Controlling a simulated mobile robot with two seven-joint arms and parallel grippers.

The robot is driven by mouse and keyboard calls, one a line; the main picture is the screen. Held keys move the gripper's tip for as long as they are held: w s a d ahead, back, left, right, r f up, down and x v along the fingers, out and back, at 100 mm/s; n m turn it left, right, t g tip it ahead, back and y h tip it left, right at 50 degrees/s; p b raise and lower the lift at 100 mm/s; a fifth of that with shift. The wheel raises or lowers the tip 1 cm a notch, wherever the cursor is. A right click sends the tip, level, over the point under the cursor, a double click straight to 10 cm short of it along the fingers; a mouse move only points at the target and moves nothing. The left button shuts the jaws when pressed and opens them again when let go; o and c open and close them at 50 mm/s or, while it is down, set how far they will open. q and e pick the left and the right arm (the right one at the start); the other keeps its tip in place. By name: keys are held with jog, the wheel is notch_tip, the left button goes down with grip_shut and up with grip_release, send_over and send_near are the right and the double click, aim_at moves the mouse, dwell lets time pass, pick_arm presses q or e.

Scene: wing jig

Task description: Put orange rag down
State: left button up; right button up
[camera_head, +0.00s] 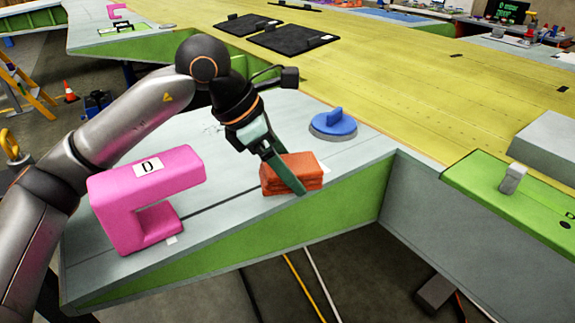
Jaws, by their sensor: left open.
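The orange rag (306,172) is a folded block lying on the grey wing panel (225,207), near its front edge. My left gripper (290,178) reaches down from the upper left. It is open, and its near finger lies across the front of the rag in this view. The other finger is mostly hidden, and I cannot tell whether either finger touches the rag. My right gripper is not in view.
A pink C-shaped block marked D (115,200) stands left of the rag. A blue round-handled tool (334,122) sits behind it to the right. Black mats (290,40) lie on the yellow wing surface (420,80). Cables hang below the panel's edge.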

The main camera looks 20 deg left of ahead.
pick_arm(q)
jog(key=shift+s+d+f, duration=0.1)
jog(key=shift+s+f, duration=0.1)
jog(key=shift+f, duration=0.1)
jog(key=shift+r+p, duration=0.45)
jog(key=shift+p, duration=0.25)
jog(key=v, duration=0.5)
jog(key=shift+r, duration=0.3)
jog(key=v, duration=0.6)
jog(key=shift+w+r, duration=0.15)
jog(key=shift+r, duration=0.05)
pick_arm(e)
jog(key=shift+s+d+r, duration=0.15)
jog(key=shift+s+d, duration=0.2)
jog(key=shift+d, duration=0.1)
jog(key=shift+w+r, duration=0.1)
